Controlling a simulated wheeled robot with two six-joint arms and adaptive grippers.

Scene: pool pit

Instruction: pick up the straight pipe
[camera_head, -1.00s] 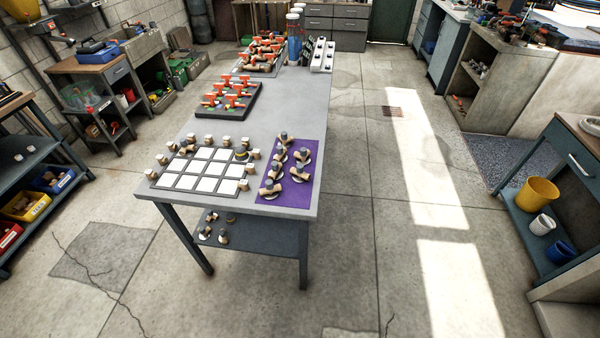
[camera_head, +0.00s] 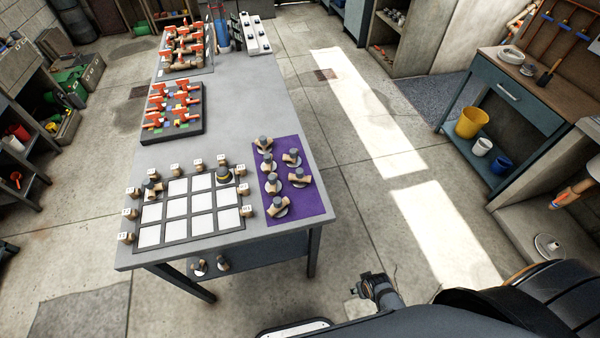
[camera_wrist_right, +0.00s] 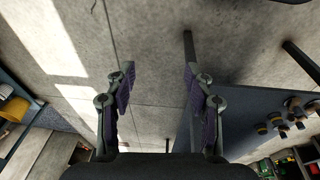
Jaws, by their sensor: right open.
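Several short tan pipe pieces with grey caps and discs stand on a purple mat (camera_head: 303,211) at the table's near right. Two more pieces, a tan and grey one (camera_head: 152,189) and a dark capped one (camera_head: 223,174), sit on a board of white squares (camera_head: 163,211). I cannot tell which piece is the straight pipe. My right gripper (camera_head: 378,290) is low, right of the table's near end and apart from it. In the right wrist view its jaws (camera_wrist_right: 160,80) are open and empty, with floor between them. My left gripper is not in view.
The grey table (camera_head: 230,112) carries a dark tray of red-handled valves (camera_head: 173,112) and another valve tray behind. More pieces (camera_head: 210,265) are on its lower shelf. A side bench (camera_head: 510,93) with a yellow bucket (camera_head: 471,122) stands right. Open floor lies between.

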